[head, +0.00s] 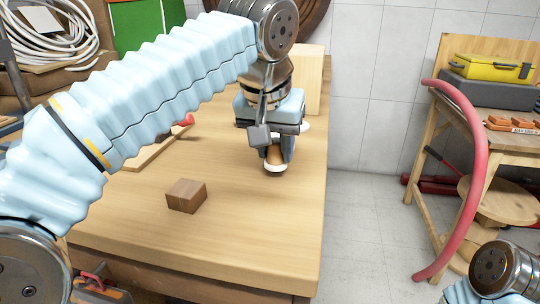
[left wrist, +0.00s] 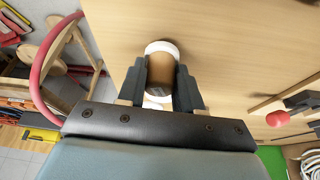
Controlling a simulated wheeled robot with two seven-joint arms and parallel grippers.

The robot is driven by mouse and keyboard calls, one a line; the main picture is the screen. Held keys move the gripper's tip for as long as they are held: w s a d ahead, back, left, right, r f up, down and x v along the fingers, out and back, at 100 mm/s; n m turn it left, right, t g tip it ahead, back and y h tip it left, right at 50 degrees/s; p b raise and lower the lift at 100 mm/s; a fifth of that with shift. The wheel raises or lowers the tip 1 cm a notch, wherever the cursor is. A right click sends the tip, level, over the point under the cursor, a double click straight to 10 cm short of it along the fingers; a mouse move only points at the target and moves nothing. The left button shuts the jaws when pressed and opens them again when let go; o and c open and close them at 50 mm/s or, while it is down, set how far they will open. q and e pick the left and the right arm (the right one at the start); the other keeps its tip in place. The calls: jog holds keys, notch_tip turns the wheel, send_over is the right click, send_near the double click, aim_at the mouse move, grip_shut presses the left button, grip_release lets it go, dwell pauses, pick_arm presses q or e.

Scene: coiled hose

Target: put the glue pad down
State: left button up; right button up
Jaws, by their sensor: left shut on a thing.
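My left gripper (head: 277,158) hangs over the right part of the wooden table, pointing down. It is shut on the glue pad, a brown rounded body with a white rim (head: 275,169), low near the tabletop. I cannot tell whether the pad touches the table. In the left wrist view the two dark fingers of the left gripper (left wrist: 175,92) hold the glue pad (left wrist: 162,70) from both sides, its white edge showing beyond them. The fingers hide part of its sides. Of my right arm only a joint shows at the lower right of the head view; its gripper is out of view.
A small brown wooden block (head: 187,196) lies on the table (head: 240,240), left of the gripper. A board with a red-tipped thing (head: 188,120) lies behind it. A pale upright block (head: 309,80) stands behind the gripper. A red hose (head: 478,150) arches at the right. The front tabletop is clear.

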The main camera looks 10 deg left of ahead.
pick_arm(q)
notch_tip(320, 180, down, 2)
jog(key=shift+s, duration=0.1)
jog(key=shift+r, duration=0.15)
pick_arm(e)
jog(key=shift+s+a+f, duration=0.1)
jog(key=shift+a+f, duration=0.05)
jog(key=shift+f, duration=0.5)
pick_arm(q)
jog(key=o, duration=0.9)
pick_arm(e)
jog(key=shift+f, duration=0.1)
pick_arm(q)
jog(key=shift+r, duration=0.35)
jog(key=shift+p+v, duration=1)
jog(key=shift+v, duration=4.7)
pick_arm(e)
jog(key=shift+r, duration=1.2)
